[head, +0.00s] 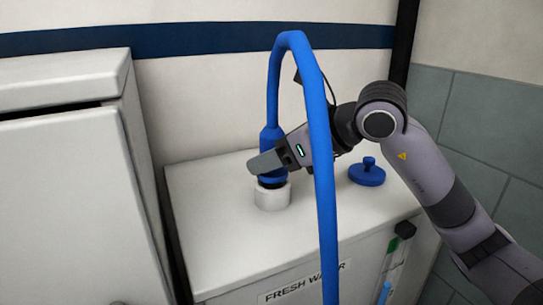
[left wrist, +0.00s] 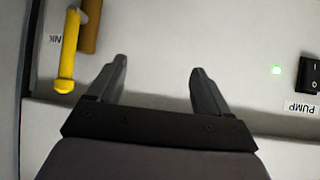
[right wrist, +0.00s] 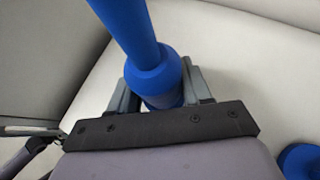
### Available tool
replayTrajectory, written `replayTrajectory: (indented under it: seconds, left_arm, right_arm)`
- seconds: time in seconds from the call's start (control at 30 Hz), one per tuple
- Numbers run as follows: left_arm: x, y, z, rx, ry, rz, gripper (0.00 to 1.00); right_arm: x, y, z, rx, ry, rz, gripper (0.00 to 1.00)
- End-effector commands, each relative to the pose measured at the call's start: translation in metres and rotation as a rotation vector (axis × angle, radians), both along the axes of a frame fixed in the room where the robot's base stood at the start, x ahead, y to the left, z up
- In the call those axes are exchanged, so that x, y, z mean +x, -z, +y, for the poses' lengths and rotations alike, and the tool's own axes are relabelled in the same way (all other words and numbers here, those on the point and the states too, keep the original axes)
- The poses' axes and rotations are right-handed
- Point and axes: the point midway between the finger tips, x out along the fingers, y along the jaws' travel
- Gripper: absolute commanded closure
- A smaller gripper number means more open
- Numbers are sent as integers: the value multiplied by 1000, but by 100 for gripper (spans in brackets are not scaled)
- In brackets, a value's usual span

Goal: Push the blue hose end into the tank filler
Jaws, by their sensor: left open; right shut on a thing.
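The blue hose (head: 318,150) arches up and comes down to its thick blue end (head: 270,140), which points downward. My right gripper (head: 268,163) is shut on the hose end; the right wrist view shows the end (right wrist: 155,78) between its two fingers. The white tank filler (head: 272,197) is a short round neck on top of the fresh water tank (head: 215,220). The hose end is upright over the filler, with a dark part at the filler's mouth; I cannot tell how deep it sits. My left gripper (left wrist: 158,85) is open and empty, seen only in the left wrist view.
A blue cap (head: 367,172) lies on the tank top, right of the filler. A white cabinet (head: 75,180) stands close on the left. In the left wrist view are a yellow handle (left wrist: 68,50) and a black pump switch (left wrist: 309,75).

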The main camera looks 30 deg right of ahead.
Motion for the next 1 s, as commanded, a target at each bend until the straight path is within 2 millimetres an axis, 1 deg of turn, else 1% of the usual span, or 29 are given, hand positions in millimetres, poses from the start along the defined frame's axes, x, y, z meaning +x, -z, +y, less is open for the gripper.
replayTrajectory:
  seconds: [0.83,0.87,0.9,0.93,1.0]
  left_arm:
    - [1,13,0,0,-1,-1,21]
    - [1,12,0,0,-1,-1,21]
    - [1,12,0,0,-1,-1,21]
    - [1,12,0,0,-1,-1,21]
    - [1,12,0,0,-1,-1,21]
  right_arm:
    - [0,13,0,0,0,-2,90]
    - [0,12,0,0,-1,-2,42]
    - [0,12,0,0,0,-1,29]
    - [0,12,0,0,0,-1,22]
    - [0,12,0,0,0,-1,22]
